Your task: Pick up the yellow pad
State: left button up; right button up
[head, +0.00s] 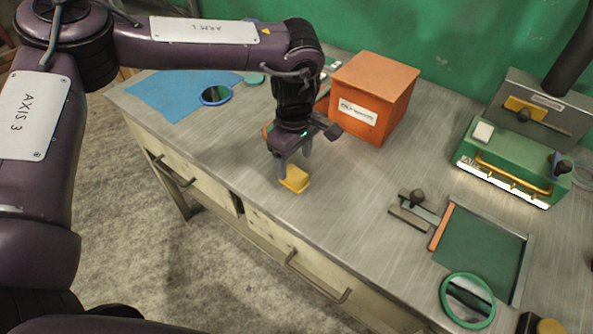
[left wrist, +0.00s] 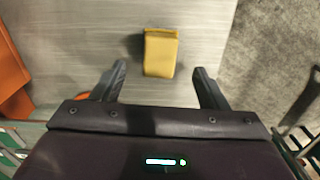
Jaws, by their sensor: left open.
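The yellow pad (head: 294,180) is a small block lying on the metal workbench near its front edge. My left gripper (head: 293,158) is just above it in the head view, with its fingers pointing down. In the left wrist view the yellow pad (left wrist: 160,53) lies ahead of and between the two open fingers of my left gripper (left wrist: 160,75). No contact between the fingers and the pad shows in the left wrist view. My right gripper is in neither view.
An orange box (head: 373,95) stands right behind my left gripper. A blue cloth (head: 178,92) and a blue-rimmed disc (head: 216,95) lie at the left. A small metal clamp (head: 412,212), a green mat (head: 482,250) and a green machine (head: 515,155) are at the right. The bench front between is clear.

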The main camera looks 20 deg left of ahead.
aim_at(294, 173)
pick_arm(q)
jog(key=shift+s+f+p, duration=0.2)
jog(key=shift+f+p, duration=0.25)
jog(key=shift+f, duration=0.55)
jog(key=shift+w+f+p, duration=0.15)
jog(key=shift+f+p, duration=0.15)
jog(key=shift+f, duration=0.5)
notch_tip(294, 173, down, 2)
jog(key=shift+w+f, duration=0.1)
jog(key=shift+f, duration=0.05)
jog(key=c, duration=1.1)
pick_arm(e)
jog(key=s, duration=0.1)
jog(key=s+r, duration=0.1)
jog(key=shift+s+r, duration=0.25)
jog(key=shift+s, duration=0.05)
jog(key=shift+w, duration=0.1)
